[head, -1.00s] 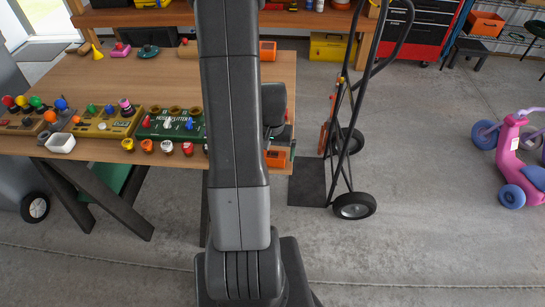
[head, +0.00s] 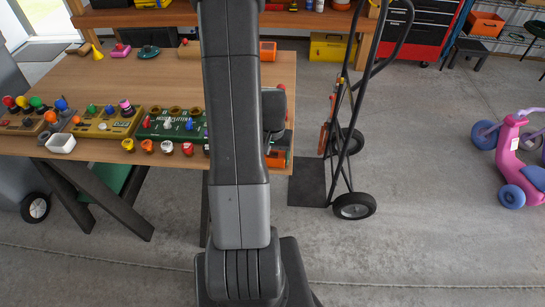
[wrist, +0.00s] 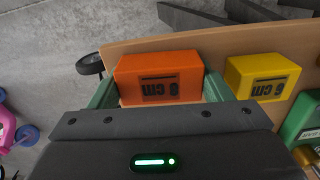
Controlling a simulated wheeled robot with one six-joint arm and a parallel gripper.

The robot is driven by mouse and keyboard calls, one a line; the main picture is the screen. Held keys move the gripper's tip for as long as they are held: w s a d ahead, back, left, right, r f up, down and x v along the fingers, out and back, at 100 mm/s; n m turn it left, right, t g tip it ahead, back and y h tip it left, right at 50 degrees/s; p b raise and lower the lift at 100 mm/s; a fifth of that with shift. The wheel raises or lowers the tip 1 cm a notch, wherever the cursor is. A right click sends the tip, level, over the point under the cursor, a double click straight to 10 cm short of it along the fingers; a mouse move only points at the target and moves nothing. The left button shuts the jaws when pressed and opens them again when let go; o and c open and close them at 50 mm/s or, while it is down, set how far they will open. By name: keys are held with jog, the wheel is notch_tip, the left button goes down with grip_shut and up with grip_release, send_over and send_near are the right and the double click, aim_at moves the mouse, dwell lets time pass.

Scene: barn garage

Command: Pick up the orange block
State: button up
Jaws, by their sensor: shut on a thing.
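The orange block (wrist: 160,66) is a box marked "6 cm". It sits between the two green fingers of my gripper (wrist: 160,88) in the wrist view, one finger along each side, and the gripper is shut on it. In the head view, a small part of the orange block (head: 276,161) shows at the table's right front corner, mostly hidden by my arm and gripper. I cannot tell whether the block touches the table.
A yellow "6 cm" block (wrist: 262,76) stands beside the orange block. The wooden table (head: 110,75) holds a green panel (head: 172,125) and several colored knobs. A black hand truck (head: 350,160) stands right of the table, and a pink scooter (head: 510,160) further right.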

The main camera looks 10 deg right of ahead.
aim_at(272, 154)
notch_tip(272, 154, up, 10)
jog(key=shift+f, duration=0.15)
dwell(0.3)
